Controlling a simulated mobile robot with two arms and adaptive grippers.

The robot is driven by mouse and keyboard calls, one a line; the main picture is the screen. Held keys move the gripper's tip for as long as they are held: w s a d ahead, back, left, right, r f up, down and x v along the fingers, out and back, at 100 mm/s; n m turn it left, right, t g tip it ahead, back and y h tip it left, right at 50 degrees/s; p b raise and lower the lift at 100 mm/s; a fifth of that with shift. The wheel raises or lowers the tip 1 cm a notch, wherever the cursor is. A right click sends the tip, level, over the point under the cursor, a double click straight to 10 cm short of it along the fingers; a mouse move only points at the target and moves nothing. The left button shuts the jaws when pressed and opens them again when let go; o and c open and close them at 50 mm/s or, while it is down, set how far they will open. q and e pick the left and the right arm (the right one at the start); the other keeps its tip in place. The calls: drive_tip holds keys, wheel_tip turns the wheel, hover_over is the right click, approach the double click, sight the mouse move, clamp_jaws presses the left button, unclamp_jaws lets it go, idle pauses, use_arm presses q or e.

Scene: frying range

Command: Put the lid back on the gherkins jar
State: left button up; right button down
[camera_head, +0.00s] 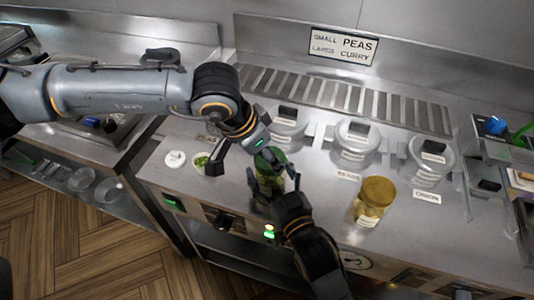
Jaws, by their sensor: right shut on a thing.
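The gherkins jar (268,184) stands on the steel counter near its front edge, a glass jar with green contents. A green lid (270,157) shows at its mouth; whether it is seated cannot be told. My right gripper (272,191) is shut on the jar's body from the front and hides much of it. My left gripper (244,164) is above and left of the jar, pointing down with its fingers spread. One finger is left of the jar, the other close to the lid; contact cannot be told.
A yellow-lidded jar (375,193) stands to the right. Several lidded containers, one being the middle pot (355,142), line the back. A small green-filled bowl (202,160) and a white round item (175,159) are at left. A gap separates the left counter.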

use_arm(q)
drive_tip(key=m, duration=0.2)
drive_tip(key=m+g, duration=0.1)
drive_tip(key=shift+w+a+m+h, duration=0.1)
drive_tip(key=shift+w+m+h, duration=0.15)
drive_tip(key=shift+m+h, duration=0.05)
drive_tip(key=o, duration=0.9)
drive_tip(key=shift+r, duration=2.3)
use_arm(e)
drive_tip(key=shift+r, duration=0.1)
use_arm(q)
drive_tip(key=shift+c, duration=0.5)
